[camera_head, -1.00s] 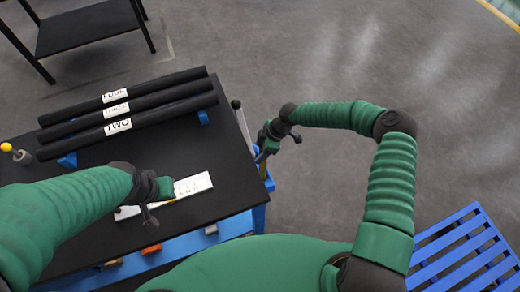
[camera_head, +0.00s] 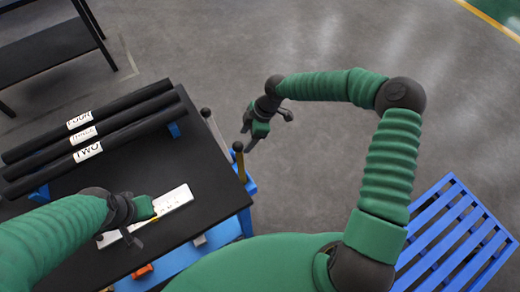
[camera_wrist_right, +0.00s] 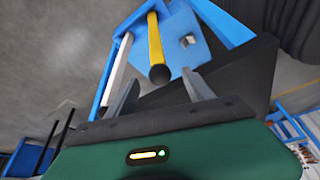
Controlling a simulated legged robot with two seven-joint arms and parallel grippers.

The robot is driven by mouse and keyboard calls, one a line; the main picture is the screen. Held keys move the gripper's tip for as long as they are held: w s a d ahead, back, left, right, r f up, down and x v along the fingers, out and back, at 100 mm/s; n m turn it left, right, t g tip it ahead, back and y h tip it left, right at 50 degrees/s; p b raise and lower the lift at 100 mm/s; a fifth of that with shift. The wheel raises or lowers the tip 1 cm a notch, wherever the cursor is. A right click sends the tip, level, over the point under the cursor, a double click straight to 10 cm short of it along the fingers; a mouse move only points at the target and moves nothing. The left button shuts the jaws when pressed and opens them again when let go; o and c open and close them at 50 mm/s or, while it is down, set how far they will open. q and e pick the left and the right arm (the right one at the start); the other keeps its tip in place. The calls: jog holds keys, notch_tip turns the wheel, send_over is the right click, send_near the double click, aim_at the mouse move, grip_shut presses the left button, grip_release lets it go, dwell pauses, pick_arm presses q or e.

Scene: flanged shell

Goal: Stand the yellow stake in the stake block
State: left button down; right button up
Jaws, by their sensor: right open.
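The yellow stake (camera_head: 241,168) has a dark round top and stands in a blue holder (camera_head: 250,187) at the table's right edge; I take this holder as the stake block. In the right wrist view the yellow stake (camera_wrist_right: 155,38) is upright in the blue block (camera_wrist_right: 185,50), beside a square hole. My right gripper (camera_head: 262,135) is open and empty, just right of the stake's top. In the right wrist view its fingers (camera_wrist_right: 162,80) are apart, with the stake's dark end between them in the picture. My left gripper (camera_head: 142,222) is over the table by a white plate.
A pale stake (camera_wrist_right: 118,70) with a dark top stands beside the yellow one. Several black pipes (camera_head: 95,130) with number labels lie on the black table (camera_head: 185,235). The white marked plate (camera_head: 170,203) lies near its front. A blue slatted pallet (camera_head: 455,235) is at right.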

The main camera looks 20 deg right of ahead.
jog(key=s+m+g+h, duration=0.1)
jog(key=s+m+h, duration=0.15)
jog(key=s, duration=0.55)
jog(key=s+d+r+m+t+h, duration=0.2)
jog(key=s+d+r+m, duration=0.3)
jog(key=s+r+m, duration=0.5)
jog(key=shift+s+m+t, duration=0.4)
jog(key=shift+s+m, duration=0.1)
jog(key=shift+m, duration=1.05)
jog(key=shift+d+f, duration=0.1)
jog(key=shift+d, duration=0.05)
